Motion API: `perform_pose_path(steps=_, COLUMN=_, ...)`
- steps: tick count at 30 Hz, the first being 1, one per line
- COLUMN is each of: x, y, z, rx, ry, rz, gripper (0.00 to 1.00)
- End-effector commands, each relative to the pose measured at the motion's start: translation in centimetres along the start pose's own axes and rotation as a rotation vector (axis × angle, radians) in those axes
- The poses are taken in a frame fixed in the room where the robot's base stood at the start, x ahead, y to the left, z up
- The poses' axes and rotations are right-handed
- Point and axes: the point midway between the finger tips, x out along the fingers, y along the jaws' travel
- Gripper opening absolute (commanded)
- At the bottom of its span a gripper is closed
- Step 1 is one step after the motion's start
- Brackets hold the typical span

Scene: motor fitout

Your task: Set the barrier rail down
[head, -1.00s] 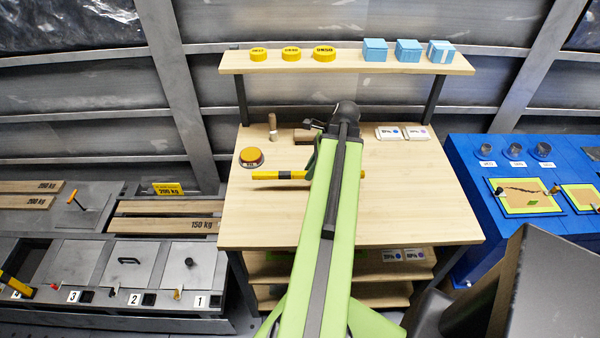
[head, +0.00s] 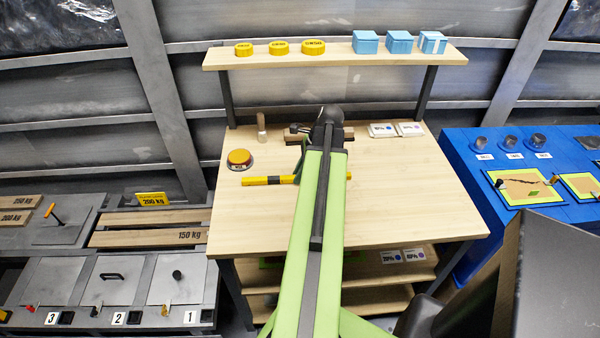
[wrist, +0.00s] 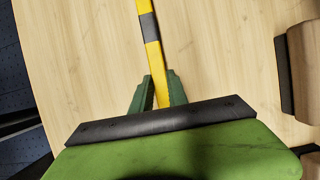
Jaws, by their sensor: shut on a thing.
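The barrier rail (head: 268,180) is a thin yellow bar with black bands. In the head view it lies crosswise over the wooden bench top (head: 400,195), its left end sticking out past my arm and the rest mostly hidden behind it. In the wrist view the rail (wrist: 149,30) runs up from between the green fingers of my gripper (wrist: 158,85), which is shut on it. The rail is close to the wood; I cannot tell whether it touches or hangs slightly above.
White labelled packs (head: 382,130) lie at the back right. The right half of the bench is clear.

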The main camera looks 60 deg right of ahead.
Motion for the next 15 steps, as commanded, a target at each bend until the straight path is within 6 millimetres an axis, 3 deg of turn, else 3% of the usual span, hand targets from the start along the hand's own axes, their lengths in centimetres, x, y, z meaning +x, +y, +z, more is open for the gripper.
perform_pose_path(steps=2, x=0.37, y=0.01, z=-0.11, rx=0.000, ry=0.000, rz=0.000, gripper=0.00)
perform_pose_path(steps=3, x=0.38, y=0.01, z=-0.12, rx=0.000, ry=0.000, rz=0.000, gripper=0.21)
perform_pose_path(steps=8, x=0.26, y=0.00, z=-0.07, rx=-0.001, ry=0.000, rz=0.000, gripper=0.41)
perform_pose_path(steps=15, x=0.26, y=0.00, z=-0.08, rx=0.000, ry=0.000, rz=0.000, gripper=0.41)
